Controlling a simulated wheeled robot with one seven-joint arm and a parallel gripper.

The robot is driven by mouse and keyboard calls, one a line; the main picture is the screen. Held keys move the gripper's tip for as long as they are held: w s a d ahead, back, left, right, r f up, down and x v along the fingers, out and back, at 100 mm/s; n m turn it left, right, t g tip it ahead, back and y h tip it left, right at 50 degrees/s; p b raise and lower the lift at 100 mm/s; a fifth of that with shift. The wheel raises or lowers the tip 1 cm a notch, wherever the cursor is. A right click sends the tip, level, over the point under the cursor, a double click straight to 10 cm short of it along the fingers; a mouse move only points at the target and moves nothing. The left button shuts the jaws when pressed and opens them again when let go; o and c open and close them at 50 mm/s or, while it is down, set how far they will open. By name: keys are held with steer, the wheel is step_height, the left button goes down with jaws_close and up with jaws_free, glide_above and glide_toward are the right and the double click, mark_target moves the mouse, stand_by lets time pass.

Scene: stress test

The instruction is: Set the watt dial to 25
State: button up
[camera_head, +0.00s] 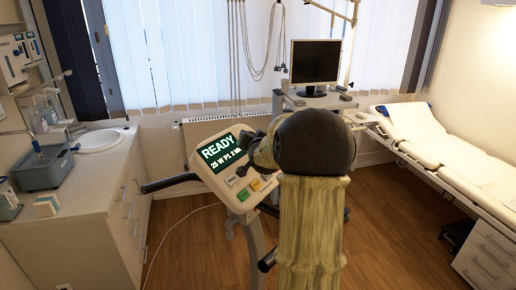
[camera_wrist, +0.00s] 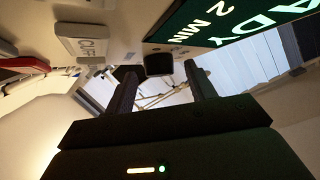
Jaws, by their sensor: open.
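The console (camera_head: 238,195) has a lit screen (camera_head: 221,151) reading READY, with a second line that appears to start with 25 W. In the wrist view, part of the screen (camera_wrist: 215,25) shows 2 MIN. A dark knob-like block (camera_wrist: 159,64), which looks like the watt dial, stands out from the light panel. My gripper (camera_wrist: 160,72) is open, one finger on either side of the block in the picture. I cannot tell whether they touch it. No pointer or scale shows on the block. In the head view, my arm hides the dial and fingertips.
The console has a green button (camera_head: 256,185), a yellow button (camera_head: 244,195) and a black handlebar (camera_head: 170,182). A counter (camera_head: 75,215) stands left, an examination couch (camera_head: 440,150) right.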

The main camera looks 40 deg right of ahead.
steer(key=b+v, duration=0.3)
steer(key=v, duration=1.3)
steer(key=shift+s, duration=0.35)
steer(key=shift+a+r, duration=0.2)
